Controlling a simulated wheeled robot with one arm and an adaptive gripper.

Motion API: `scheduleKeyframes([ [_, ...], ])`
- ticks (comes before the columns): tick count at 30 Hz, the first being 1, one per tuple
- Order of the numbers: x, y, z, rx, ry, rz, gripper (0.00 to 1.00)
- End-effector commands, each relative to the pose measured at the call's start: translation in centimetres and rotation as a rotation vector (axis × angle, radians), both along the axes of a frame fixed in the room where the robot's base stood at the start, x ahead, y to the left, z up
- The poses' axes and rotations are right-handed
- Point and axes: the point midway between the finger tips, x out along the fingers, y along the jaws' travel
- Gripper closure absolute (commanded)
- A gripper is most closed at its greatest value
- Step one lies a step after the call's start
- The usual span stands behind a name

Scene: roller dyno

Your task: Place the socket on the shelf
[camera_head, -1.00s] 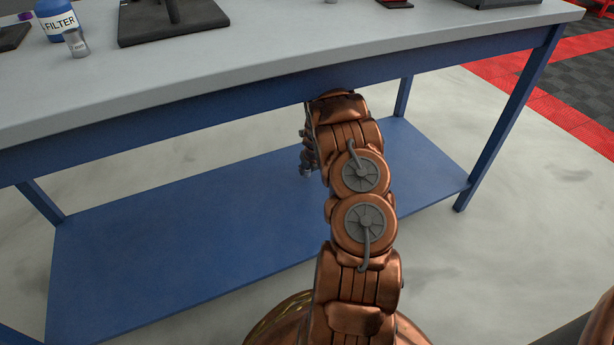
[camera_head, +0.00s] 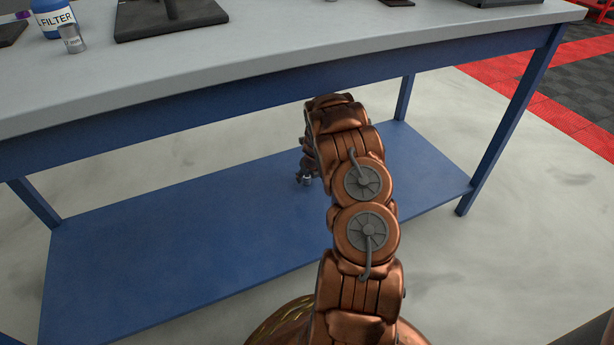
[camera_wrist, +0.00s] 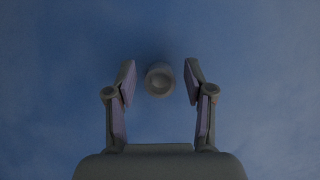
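The socket (camera_wrist: 159,80) is a small grey cylinder with a round recess in its end. In the wrist view it is seen nearly end-on against the blue shelf (camera_wrist: 50,90), apparently standing upright on it. My gripper (camera_wrist: 159,72) is open around it, with a gap between each finger and the socket. In the head view the socket shows as a small silvery piece (camera_head: 306,181) over the lower shelf (camera_head: 180,235), just below my gripper, which is mostly hidden by my copper arm.
The grey workbench top (camera_head: 270,50) overhangs the shelf. On it are a blue filter can (camera_head: 52,18), a small silver cylinder (camera_head: 72,40) and a black stand (camera_head: 170,18). Blue legs (camera_head: 510,120) bound the shelf. The shelf left of my arm is clear.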

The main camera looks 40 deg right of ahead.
Motion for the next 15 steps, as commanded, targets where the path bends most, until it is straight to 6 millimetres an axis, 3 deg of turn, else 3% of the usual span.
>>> scheduleKeyframes([
  [11, -0.1, 0.0, 0.1, 0.000, 0.000, -0.001, 0.46],
  [15, -0.6, 0.2, 1.8, 0.001, 0.003, -0.001, 0.46],
])
